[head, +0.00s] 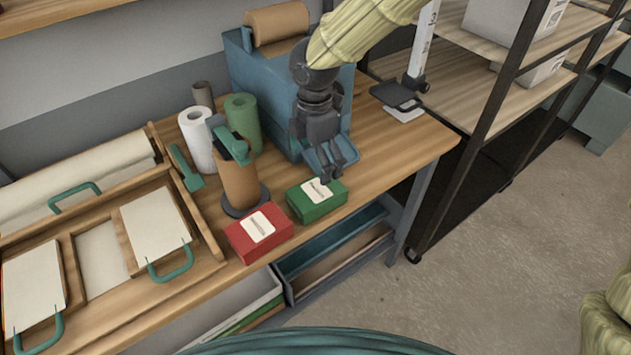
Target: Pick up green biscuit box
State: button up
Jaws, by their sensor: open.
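The green biscuit box (317,201) lies on the wooden workbench (405,146) near its front edge, with a white label on its top. My gripper (331,177) points down just above and behind the box, and its dark fingertips overlap the box's far edge in the picture. I cannot tell whether the fingers touch the box. The gripper is open and holds nothing.
A red box (259,232) lies to the left of the green box. A brown roll on a stand (239,184) is behind them. A blue machine (264,87) stands behind my gripper. Bare bench lies to the right, and a metal shelf rack (480,125) stands beyond.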

aim_at(317, 190)
notch_tip(317, 190, down, 5)
jog(key=shift+a+f+p, duration=0.15)
jog(key=shift+f+p, duration=0.05)
jog(key=shift+p, duration=0.25)
jog(key=shift+s+d+f+p, duration=0.2)
jog(key=shift+f+p, duration=0.1)
jog(key=shift+f, duration=0.1)
jog(key=shift+w+d+f+p, duration=0.15)
jog(key=shift+f+p, duration=0.45)
jog(key=shift+f, duration=1.55)
jog(key=shift+c, duration=0.2)
jog(key=c, duration=1.2)
